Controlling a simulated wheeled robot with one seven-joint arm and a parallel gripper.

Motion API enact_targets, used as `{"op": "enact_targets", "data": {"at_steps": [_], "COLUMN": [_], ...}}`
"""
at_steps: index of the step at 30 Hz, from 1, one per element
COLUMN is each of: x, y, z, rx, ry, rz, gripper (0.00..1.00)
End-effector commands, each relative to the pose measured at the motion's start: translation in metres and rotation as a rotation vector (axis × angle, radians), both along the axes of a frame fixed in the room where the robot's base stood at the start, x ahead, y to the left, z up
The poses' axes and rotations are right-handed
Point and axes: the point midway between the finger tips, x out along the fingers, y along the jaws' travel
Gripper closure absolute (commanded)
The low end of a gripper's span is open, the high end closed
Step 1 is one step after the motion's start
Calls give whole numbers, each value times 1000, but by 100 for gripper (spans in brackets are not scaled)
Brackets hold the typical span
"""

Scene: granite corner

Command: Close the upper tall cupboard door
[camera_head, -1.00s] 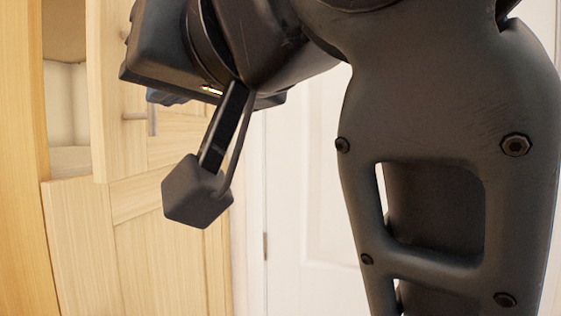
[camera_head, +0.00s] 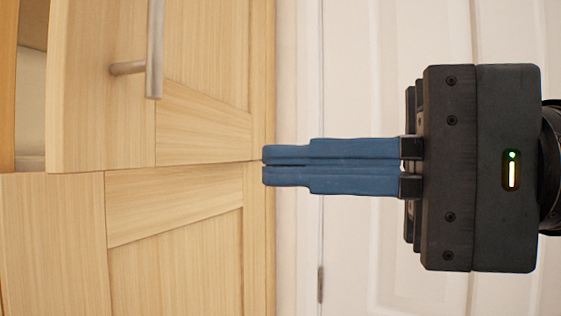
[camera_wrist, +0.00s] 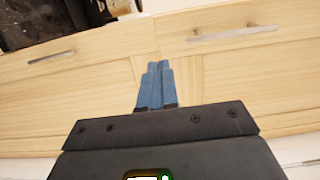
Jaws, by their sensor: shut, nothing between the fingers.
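The upper tall cupboard door (camera_head: 200,70), pale wood with a metal bar handle (camera_head: 155,50), stands ajar at the upper left of the head view. A gap beside its left edge shows the pale cupboard interior (camera_head: 30,105). My gripper (camera_head: 265,165) is shut and empty, its blue fingers pointing left. Their tips are by the right side of the cupboard, level with the seam under the upper door; I cannot tell whether they touch it. In the wrist view, the fingers (camera_wrist: 158,66) lie over the seam, and the upper door appears to be the right panel (camera_wrist: 220,60).
The lower cupboard door (camera_head: 175,265) sits just below the upper one and looks shut. A white panelled door (camera_head: 380,270) stands behind my gripper on the right. The space below my gripper looks clear.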

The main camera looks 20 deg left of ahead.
Motion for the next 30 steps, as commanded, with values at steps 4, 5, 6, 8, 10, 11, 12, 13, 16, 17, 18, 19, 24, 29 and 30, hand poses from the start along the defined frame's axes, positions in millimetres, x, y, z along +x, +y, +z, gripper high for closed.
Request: {"op": "enact_targets", "data": {"at_steps": [4,5,6,8,10,11,12,13,16,17,18,19,24,29,30], "x": [-5,-6,-7,-8,-10,-11,-12,-12,-14,-14,-15,-15,-16,-16,-16], "y": [29,35,43,55,68,74,81,86,101,104,108,111,119,120,120], "z": [2,2,2,2,2,2,2,2,2,2,1,1,1,0,0], "rx": [-2,-3,-3,-4,-3,-4,-3,-2,-2,-3,-3,-3,-1,-1,-1], "ry": [-1,-2,-1,-3,-2,-3,-3,-3,-2,-3,-3,-3,-4,-4,-4], "rz": [4,5,4,4,2,4,3,2,2,1,0,1,-1,-1,-1], "gripper": [100,100,100,100,100,100,100,100,100,100,100,100,100,100,100]}}
